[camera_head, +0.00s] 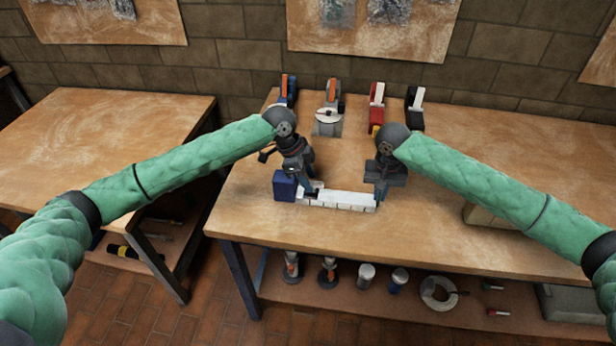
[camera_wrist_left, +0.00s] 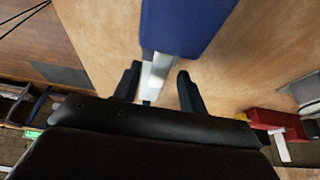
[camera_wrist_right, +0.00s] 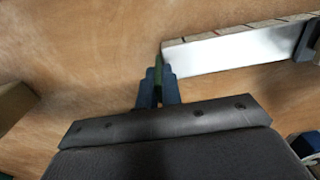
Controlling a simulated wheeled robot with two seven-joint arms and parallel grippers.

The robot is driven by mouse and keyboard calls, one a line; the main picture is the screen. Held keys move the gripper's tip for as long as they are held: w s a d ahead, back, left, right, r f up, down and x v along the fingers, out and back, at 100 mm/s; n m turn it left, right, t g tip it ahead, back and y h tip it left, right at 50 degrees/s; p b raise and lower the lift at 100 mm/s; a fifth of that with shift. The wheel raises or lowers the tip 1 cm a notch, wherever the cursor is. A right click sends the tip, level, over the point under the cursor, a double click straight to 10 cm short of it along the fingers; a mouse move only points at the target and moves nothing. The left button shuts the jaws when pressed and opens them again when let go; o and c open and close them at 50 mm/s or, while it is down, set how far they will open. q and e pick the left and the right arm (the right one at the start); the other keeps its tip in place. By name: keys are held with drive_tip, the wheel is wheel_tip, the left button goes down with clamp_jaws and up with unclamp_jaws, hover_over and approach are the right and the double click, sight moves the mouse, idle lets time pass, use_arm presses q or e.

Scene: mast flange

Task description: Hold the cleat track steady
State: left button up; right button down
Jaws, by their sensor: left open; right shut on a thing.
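The cleat track (camera_head: 340,201) is a white strip with a segmented front, lying left to right near the front of the bench. Its white side also shows in the right wrist view (camera_wrist_right: 230,52). A blue block (camera_head: 285,188) stands at its left end, and shows large in the left wrist view (camera_wrist_left: 185,25). My left gripper (camera_head: 311,189) is open at the track's left part, with a white piece between its spread fingers (camera_wrist_left: 157,85). My right gripper (camera_head: 380,193) is shut at the track's right end, on a thin dark green end part (camera_wrist_right: 158,70).
Several tools stand along the back of the bench, including a red one (camera_head: 376,103) and a black one (camera_head: 414,108). A tan box (camera_head: 482,215) sits under my right arm. The bench top (camera_head: 540,165) is clear at the right. Another table (camera_head: 100,140) stands left.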

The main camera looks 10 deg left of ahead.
use_arm(q)
clamp_jaws()
drive_tip(key=d, duration=1.2)
unclamp_jaws()
drive_tip(key=shift+r, duration=0.15)
drive_tip(key=v, duration=1.1)
drive_tip(key=shift+a+r, duration=0.25)
drive_tip(key=shift+r, duration=0.05)
